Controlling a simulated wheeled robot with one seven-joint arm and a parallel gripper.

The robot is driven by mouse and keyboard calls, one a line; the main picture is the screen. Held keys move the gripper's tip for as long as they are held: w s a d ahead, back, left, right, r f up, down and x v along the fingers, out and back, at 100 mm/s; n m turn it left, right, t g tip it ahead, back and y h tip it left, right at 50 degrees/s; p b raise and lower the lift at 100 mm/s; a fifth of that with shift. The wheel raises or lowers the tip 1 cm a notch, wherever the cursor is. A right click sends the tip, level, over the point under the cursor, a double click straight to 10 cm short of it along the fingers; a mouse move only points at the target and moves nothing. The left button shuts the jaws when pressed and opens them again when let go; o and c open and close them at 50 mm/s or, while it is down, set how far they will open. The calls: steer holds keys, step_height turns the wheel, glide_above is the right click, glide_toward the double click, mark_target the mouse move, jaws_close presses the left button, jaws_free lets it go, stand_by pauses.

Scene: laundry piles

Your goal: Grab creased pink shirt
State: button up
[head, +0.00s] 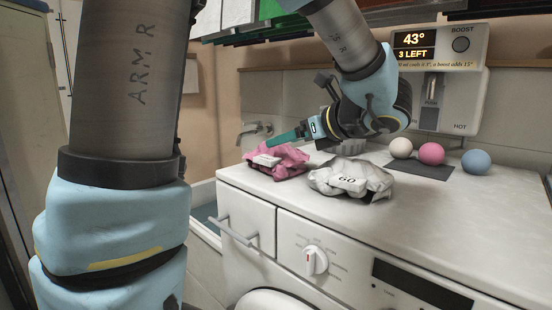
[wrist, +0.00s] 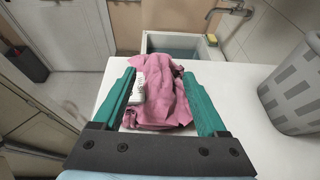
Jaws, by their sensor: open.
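The creased pink shirt (head: 279,163) lies crumpled on the white machine top at its left end, with a small white tag on it. In the wrist view the pink shirt (wrist: 165,92) lies ahead of and between the two green fingers, its white tag beside the left finger. My gripper (head: 272,139) reaches over the shirt from the right in the head view. In the wrist view my gripper (wrist: 163,70) is open, with its fingers wide apart. I cannot tell whether the fingertips touch the cloth.
A grey-white crumpled cloth (head: 352,178) with a tag reading 60 lies right of the shirt. White, pink and blue balls (head: 431,153) sit further right. A grey basket (wrist: 296,88) stands right in the wrist view. A sink (wrist: 178,45) lies beyond the top's edge.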

steer(key=p+x, duration=0.1)
steer(key=x, duration=0.3)
steer(key=shift+w+f+p, duration=0.15)
steer(key=shift+w+p, duration=0.05)
steer(key=shift+p, duration=0.15)
jaws_close()
stand_by(0.3)
